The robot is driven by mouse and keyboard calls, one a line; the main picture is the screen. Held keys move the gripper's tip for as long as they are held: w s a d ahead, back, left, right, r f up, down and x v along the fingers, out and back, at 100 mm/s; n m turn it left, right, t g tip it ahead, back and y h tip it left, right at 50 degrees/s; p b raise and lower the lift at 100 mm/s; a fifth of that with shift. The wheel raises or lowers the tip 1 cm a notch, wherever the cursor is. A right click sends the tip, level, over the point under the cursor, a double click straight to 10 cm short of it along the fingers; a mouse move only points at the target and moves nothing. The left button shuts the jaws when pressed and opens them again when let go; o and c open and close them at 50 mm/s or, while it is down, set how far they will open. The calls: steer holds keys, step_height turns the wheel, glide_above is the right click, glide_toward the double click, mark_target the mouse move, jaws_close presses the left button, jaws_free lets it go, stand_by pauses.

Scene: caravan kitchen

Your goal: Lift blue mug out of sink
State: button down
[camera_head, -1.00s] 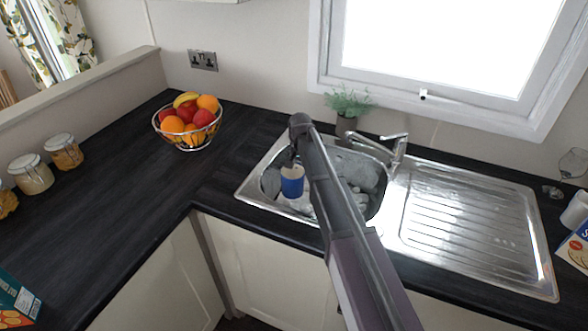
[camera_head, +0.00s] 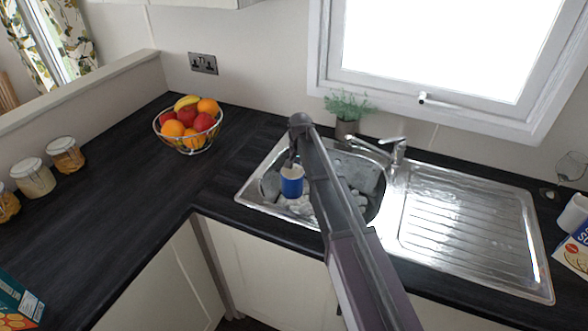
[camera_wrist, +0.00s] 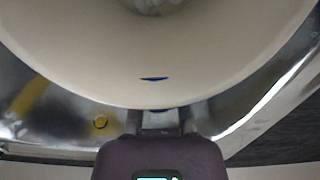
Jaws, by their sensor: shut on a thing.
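The blue mug (camera_head: 291,186), blue outside with a pale rim and inside, is upright in the left part of the sink (camera_head: 252,190). My gripper (camera_head: 292,160) is at the mug's far rim, partly hidden behind my arm. In the wrist view the mug's cream inside (camera_wrist: 150,50) fills the upper picture. My gripper (camera_wrist: 160,122) is shut on the mug's wall there. Whether the mug's base touches the sink bottom cannot be told.
A tap (camera_head: 392,148) stands behind the sink, with a potted plant (camera_head: 347,110) beside it. The drainer (camera_head: 465,215) to the right is bare. A fruit bowl (camera_head: 187,125) stands left of the sink. Jars (camera_head: 34,178) are at the far left. The dark worktop (camera_head: 130,190) between is clear.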

steer(key=shift+s+r, duration=0.15)
steer(key=shift+r, duration=0.15)
steer(key=shift+r+p, duration=0.75)
steer(key=shift+p, duration=0.25)
steer(key=shift+r+p, duration=3.2)
steer(key=shift+s+r, duration=0.1)
steer(key=shift+s+a+r+p, duration=0.25)
steer(key=shift+s+r+p, duration=0.3)
steer(key=shift+s, duration=0.15)
steer(key=shift+s+a+r+p, duration=0.25)
steer(key=shift+s+r+p, duration=0.2)
steer(key=shift+s+p, duration=0.15)
steer(key=shift+s, duration=0.1)
